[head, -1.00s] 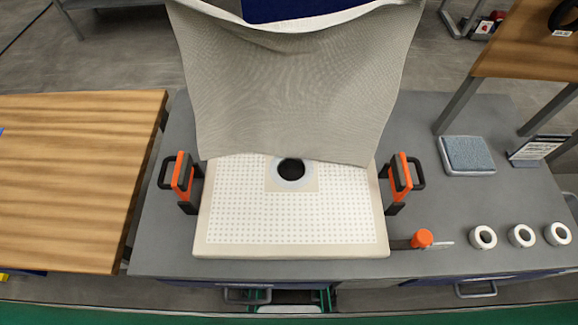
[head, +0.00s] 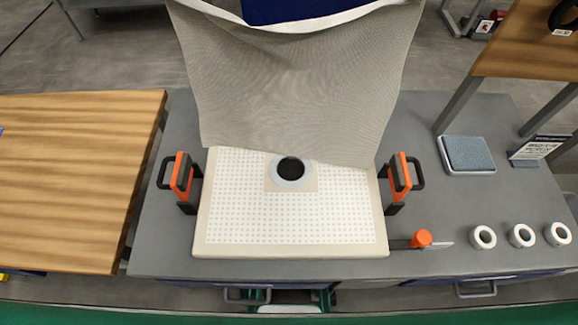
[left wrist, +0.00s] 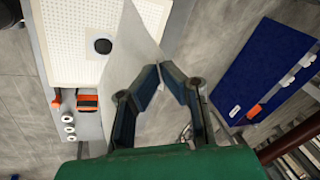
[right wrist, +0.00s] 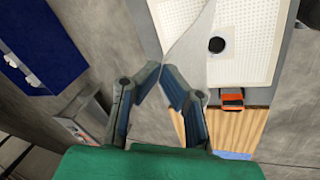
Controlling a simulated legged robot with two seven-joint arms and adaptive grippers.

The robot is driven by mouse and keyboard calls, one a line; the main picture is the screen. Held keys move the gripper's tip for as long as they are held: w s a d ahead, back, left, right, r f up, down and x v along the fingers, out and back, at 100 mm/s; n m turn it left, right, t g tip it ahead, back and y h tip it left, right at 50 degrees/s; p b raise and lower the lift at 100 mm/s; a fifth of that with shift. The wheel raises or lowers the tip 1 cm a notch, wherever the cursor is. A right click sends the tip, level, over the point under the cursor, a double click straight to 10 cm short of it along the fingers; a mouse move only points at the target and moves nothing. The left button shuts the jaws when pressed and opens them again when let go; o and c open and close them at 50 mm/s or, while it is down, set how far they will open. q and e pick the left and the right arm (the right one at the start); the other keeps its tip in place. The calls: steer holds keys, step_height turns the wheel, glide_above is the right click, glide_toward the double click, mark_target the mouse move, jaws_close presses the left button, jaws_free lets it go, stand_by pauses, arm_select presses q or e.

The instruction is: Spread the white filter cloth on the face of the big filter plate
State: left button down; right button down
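The white filter cloth (head: 295,95) hangs as a broad sheet in the upper middle of the head view, its lower edge over the far part of the plate. The big filter plate (head: 230,248) lies flat on the bench with its dotted face (head: 300,215) up. Its dark central hole (head: 291,169) shows just below the cloth edge. My left gripper (left wrist: 160,68) is closed on one corner of the cloth (left wrist: 125,75) in the left wrist view. My right gripper (right wrist: 162,70) is closed on another corner (right wrist: 195,50) in the right wrist view. Neither gripper shows in the head view.
Orange-and-black clamps (head: 182,178) (head: 400,175) stand at both sides of the plate. An orange-handled tool (head: 422,239), several white rings (head: 483,237) and a blue-grey pad (head: 468,154) lie on the right. A wooden table (head: 75,180) stands on the left.

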arm_select(q)
steer(key=shift+d+r, duration=0.1)
steer(key=shift+d, duration=0.55)
arm_select(e)
steer(key=shift+d, duration=0.65)
arm_select(q)
steer(key=shift+a, duration=0.1)
arm_select(e)
steer(key=shift+a, duration=0.1)
